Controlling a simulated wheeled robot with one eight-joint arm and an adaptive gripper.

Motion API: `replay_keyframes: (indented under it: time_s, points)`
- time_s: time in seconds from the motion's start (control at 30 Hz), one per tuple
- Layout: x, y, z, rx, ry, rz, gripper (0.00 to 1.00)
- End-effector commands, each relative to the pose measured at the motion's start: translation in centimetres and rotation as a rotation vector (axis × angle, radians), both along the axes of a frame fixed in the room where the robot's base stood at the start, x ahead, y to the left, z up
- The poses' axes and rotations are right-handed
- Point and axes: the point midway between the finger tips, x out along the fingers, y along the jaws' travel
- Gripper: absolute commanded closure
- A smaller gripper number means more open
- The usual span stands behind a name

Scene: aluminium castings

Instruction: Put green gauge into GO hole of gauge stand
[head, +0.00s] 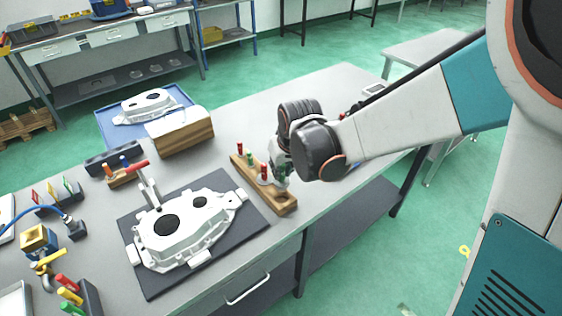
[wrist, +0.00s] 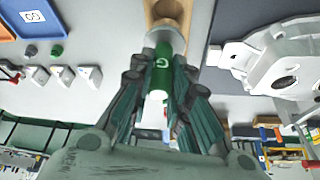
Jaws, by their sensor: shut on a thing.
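The wooden gauge stand (head: 284,204) lies along the table just right of the dark mat, and part of it shows at the top of the wrist view (wrist: 152,16). My gripper (head: 280,168) is over the stand's near half. In the wrist view my gripper (wrist: 160,78) is shut around the green gauge (wrist: 161,68), which has a pale lower part. The green gauge also shows between the fingers in the head view (head: 282,171). Its far end overlaps the stand; I cannot tell whether it is in a hole. Red and green handles stand in the stand's far part.
A white casting (head: 180,236) lies on a dark mat (head: 150,285) left of the stand. A wooden block (head: 185,137) and a blue tray (head: 104,127) with another casting (head: 150,104) are behind. Clear table lies beyond the stand.

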Motion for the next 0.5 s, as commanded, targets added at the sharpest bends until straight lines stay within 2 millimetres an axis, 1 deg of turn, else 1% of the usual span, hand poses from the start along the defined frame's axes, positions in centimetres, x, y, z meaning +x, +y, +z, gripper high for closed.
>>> replay_keyframes:
  time_s: [0.03,0.2,0.33,0.5]
  points:
    - [0.0,0.0,-0.8,0.0,0.0,0.0,1.0]
    - [0.0,0.0,-2.3,0.0,0.0,0.0,1.0]
    - [0.0,0.0,-3.0,0.0,0.0,0.0,1.0]
    - [0.0,0.0,-3.2,0.0,0.0,0.0,1.0]
